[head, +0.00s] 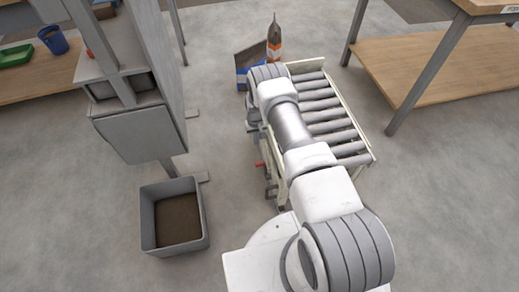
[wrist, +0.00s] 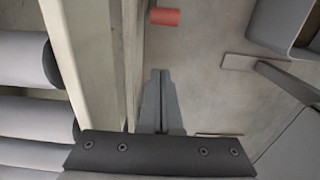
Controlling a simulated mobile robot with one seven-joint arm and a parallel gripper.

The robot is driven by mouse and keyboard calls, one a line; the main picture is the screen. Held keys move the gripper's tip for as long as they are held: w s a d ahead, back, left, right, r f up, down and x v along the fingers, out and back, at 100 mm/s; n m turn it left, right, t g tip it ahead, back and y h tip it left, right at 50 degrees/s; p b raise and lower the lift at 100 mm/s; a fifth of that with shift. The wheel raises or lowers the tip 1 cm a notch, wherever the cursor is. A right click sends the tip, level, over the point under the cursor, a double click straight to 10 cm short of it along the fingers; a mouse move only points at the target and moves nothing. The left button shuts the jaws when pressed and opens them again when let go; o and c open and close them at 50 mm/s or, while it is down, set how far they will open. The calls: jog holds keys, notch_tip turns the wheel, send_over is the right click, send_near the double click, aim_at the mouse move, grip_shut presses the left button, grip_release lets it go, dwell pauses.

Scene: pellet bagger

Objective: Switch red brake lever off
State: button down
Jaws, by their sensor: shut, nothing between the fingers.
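The red brake lever's grip (head: 260,164) shows as a small red spot on the left side of the roller conveyor (head: 334,120) in the head view. In the wrist view the red grip (wrist: 165,17) is a short cylinder near the top edge, jutting right from beside the conveyor's side rail (wrist: 92,60). My gripper (wrist: 158,75) is shut and empty, its fingers pointing up the picture toward the grip. A visible gap separates the fingertips from it. The rest of the lever is hidden behind the rail.
Conveyor rollers (wrist: 25,113) lie left of my gripper. A grey bin (head: 147,222) with brown contents stands on the floor to the left, below the grey machine (head: 135,135). Floor shows between bin and conveyor.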

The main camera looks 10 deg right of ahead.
jog(key=s+f+b, duration=0.2)
jog(key=s+f, duration=0.2)
jog(key=f, duration=0.3)
jog(key=shift+f, duration=0.4)
jog(key=shift+r, duration=0.15)
dwell(0.4)
jog(key=shift+s+r+t+p, duration=0.1)
jog(key=shift+s+t+p, duration=0.1)
jog(key=shift+t+p, duration=0.15)
